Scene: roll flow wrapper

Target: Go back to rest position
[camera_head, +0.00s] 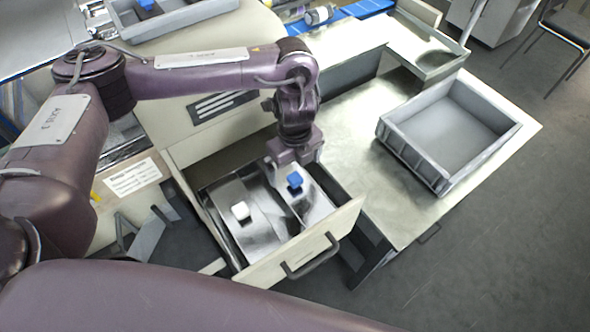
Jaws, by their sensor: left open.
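My left gripper (294,168) hangs over the open drawer (318,237), pointing down, with its arm reaching in from the left. It is open. A blue block (294,180) shows just below the gripper, in the right part of the drawer; I cannot tell whether the fingers touch it. My right gripper is not in view; a purple arm link of mine crosses the bottom edge.
A grey empty crate (447,133) stands on the metal table (365,135) at the right. A grey tray (185,14) with a blue item lies at the top left. A chair (566,30) stands at the far right. The floor at the right is clear.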

